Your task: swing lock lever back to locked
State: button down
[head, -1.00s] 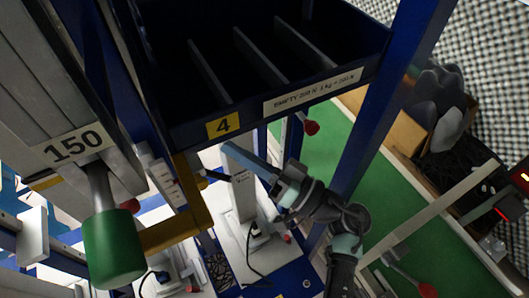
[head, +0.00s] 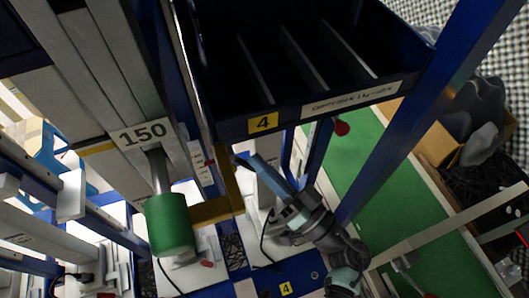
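A green cylindrical handle (head: 170,224) hangs on a grey rod below the plate marked 150 (head: 146,134), at the left in the head view. A yellow angled bracket (head: 230,190) stands right of it. A red knob (head: 341,128) on a short stem shows below the dark bin. I cannot tell for certain which of these is the lock lever. My gripper (head: 240,162) points up and left, its end close to the top of the yellow bracket. Its fingers are mostly hidden by its own body and the dark frame, so touch and opening are unclear.
A dark divided bin (head: 231,128) with a yellow 4 label hangs above my gripper. A blue post (head: 385,120) slants down on the right of my arm. A green surface (head: 372,165) and a box of grey lumps (head: 450,138) lie beyond it.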

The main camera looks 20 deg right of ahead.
jog(key=a+h+p, duration=0.1)
jog(key=s+a+m+t+h+p, duration=0.1)
jog(key=p, duration=0.1)
jog(key=shift+s+f+m+h, duration=0.1)
jog(key=shift+s+m+h, duration=0.1)
jog(key=shift+m+h, duration=0.1)
